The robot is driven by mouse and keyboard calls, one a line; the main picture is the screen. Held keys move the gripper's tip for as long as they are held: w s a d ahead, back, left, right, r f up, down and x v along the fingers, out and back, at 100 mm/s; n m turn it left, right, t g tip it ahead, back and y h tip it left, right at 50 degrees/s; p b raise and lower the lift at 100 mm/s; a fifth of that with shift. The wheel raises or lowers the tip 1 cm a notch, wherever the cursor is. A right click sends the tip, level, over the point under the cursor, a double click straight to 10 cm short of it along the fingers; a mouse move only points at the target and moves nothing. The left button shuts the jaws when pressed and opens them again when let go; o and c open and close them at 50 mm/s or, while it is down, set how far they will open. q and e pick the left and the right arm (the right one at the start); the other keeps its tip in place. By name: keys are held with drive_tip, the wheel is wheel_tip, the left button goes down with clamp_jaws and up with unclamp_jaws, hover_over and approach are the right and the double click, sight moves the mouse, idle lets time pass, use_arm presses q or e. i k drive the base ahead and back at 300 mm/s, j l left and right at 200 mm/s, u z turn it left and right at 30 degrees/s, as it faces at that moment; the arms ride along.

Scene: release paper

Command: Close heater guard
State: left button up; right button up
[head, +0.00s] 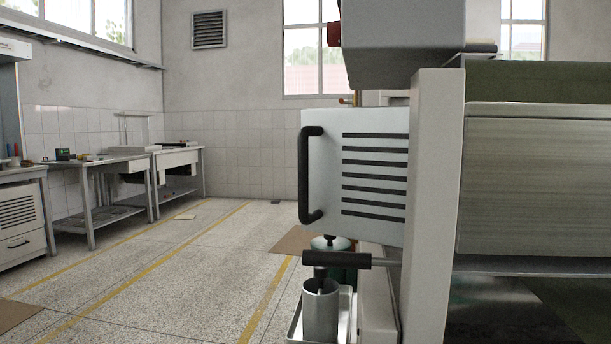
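The heater guard (374,175) seems to be the pale panel with several dark horizontal slots in the middle of the head view. A black vertical bar handle (309,175) is fixed near its left edge. The panel stands out to the left of the machine's light upright post (434,205), at an angle to it, so it looks swung open. Its hinge is hidden. Neither of my grippers shows in the head view, and nothing touches the handle.
Below the guard, a black-gripped lever (336,259) juts left above a metal cup (320,310) on a tray. A grey housing (403,40) hangs above the guard. Workbenches (100,170) line the left wall. The speckled floor (190,265) left of the guard is mostly clear.

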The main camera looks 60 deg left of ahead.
sight(353, 162)
drive_tip(key=i+l+u, duration=0.1)
drive_tip(key=u, duration=1.6)
